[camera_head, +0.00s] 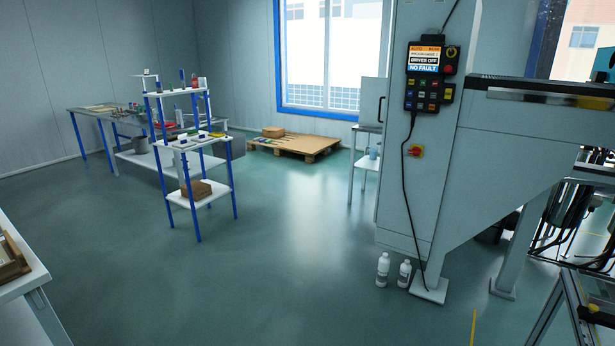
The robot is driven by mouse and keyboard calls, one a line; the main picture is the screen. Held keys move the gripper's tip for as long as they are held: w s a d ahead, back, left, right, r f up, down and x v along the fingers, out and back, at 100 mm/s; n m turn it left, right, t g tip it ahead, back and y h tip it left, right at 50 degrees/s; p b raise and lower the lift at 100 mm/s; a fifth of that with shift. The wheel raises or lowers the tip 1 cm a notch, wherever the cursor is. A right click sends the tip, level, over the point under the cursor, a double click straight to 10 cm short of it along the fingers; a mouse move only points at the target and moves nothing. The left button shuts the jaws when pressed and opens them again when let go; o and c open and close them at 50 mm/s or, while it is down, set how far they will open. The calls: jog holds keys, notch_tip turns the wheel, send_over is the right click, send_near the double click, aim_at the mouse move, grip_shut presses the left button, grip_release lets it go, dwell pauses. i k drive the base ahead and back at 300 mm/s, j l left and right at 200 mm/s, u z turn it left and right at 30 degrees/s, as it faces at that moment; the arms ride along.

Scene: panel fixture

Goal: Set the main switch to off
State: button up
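The main switch (416,151), a small red knob on a yellow plate, sits on the front of the large grey machine cabinet right of centre. It is below a black control pendant (429,76) that hangs on the cabinet. The pendant's screen reads "DRIVES OFF" and "NO FAULT". The switch is too small in the picture to tell which way its knob is turned. Nothing touches the switch, and it is fully visible apart from its fine detail. My gripper is not in view.
Two white bottles (383,270) stand on the floor by the cabinet's foot. A black cable hangs past the switch's left side. A blue-legged shelf cart (202,189) and a pallet (293,146) stand farther back.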

aim_at(416, 151)
jog(key=i, duration=0.6)
jog(key=i+j, duration=0.15)
jog(key=i, duration=0.45)
jog(key=i+z, duration=0.1)
jog(key=i, duration=0.45)
